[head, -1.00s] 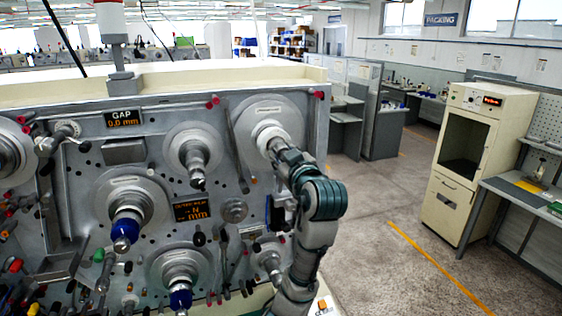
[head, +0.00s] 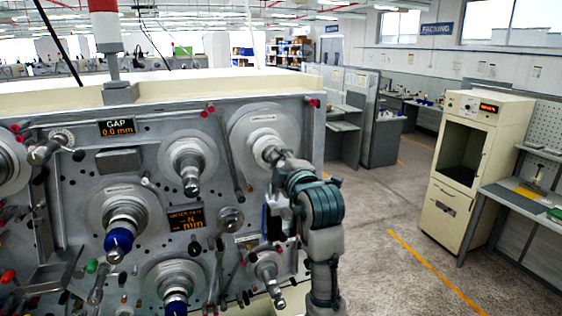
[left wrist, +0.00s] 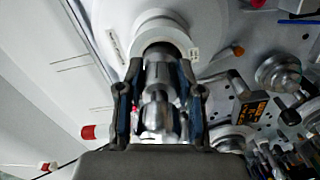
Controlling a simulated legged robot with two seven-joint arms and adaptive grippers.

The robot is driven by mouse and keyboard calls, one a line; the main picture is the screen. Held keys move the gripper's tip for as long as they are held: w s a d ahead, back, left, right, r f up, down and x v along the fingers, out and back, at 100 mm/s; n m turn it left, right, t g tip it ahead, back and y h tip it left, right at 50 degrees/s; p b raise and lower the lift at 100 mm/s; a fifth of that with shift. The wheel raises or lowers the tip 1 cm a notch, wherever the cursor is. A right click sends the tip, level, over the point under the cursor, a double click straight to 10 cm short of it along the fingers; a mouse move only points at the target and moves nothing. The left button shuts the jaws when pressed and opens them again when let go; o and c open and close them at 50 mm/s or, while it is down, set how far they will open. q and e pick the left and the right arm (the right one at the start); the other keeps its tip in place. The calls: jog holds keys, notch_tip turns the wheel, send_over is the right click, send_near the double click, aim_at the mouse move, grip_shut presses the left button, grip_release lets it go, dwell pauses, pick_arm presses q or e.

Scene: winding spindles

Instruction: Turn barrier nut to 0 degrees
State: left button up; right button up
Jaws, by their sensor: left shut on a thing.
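The silver metal nut (left wrist: 158,112) sits on the spindle of the large round disc (head: 245,125) at the upper right of the machine panel. My left gripper (left wrist: 160,75) has one dark finger on each side of this metal piece and is shut on it. In the head view my left gripper (head: 277,158) is at the front of that disc, and my wrist hides most of the nut. The nut's angle cannot be read. My right gripper is not in view.
Other spindles stick out of the panel, including a blue-tipped one (head: 120,238) and a bare metal one (head: 190,172). A GAP display (head: 117,127) reads 0.0 mm. Several small knobs and levers crowd the lower panel. A cream cabinet (head: 470,170) stands right, beyond open floor.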

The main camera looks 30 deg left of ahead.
pick_arm(q)
jog(key=n, duration=0.3)
jog(key=shift+f, duration=0.35)
jog(key=shift+s+d+r+n+p, duration=0.1)
jog(key=shift+s+n+p, duration=0.2)
jog(key=shift+n, duration=0.3)
jog(key=shift+s+d+r+n+p, duration=0.1)
jog(key=shift+s+n+p, duration=0.15)
jog(key=shift+n, duration=1.55)
jog(key=shift+r, duration=0.1)
